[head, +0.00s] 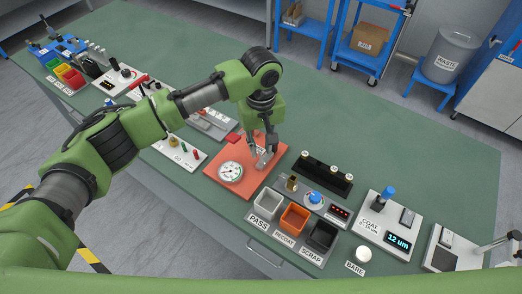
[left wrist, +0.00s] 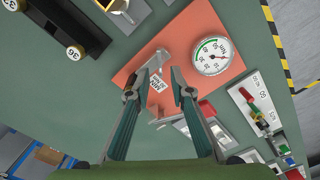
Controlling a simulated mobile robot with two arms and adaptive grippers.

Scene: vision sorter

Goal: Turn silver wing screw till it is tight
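An orange-red plate (head: 217,183) on the green table carries a round white dial gauge (head: 230,172) and a small silver metal fixture (head: 263,158). In the left wrist view the plate (left wrist: 200,27), the gauge (left wrist: 211,56) and the fixture's grey bar (left wrist: 150,65) show again. I cannot make out a wing screw clearly as a separate part; fingers may hide it. My left gripper (head: 262,150) points down over the fixture. In the left wrist view its fingers (left wrist: 157,89) are apart, with a white label of the fixture showing between them. My right gripper is out of view.
Grey, orange and black bins (head: 296,217) stand right of the plate near the front edge. A black rack (head: 326,174) is behind them, and a coating gauge box (head: 388,224) is further right. A white panel (head: 180,152) lies left of the plate. The table behind is clear.

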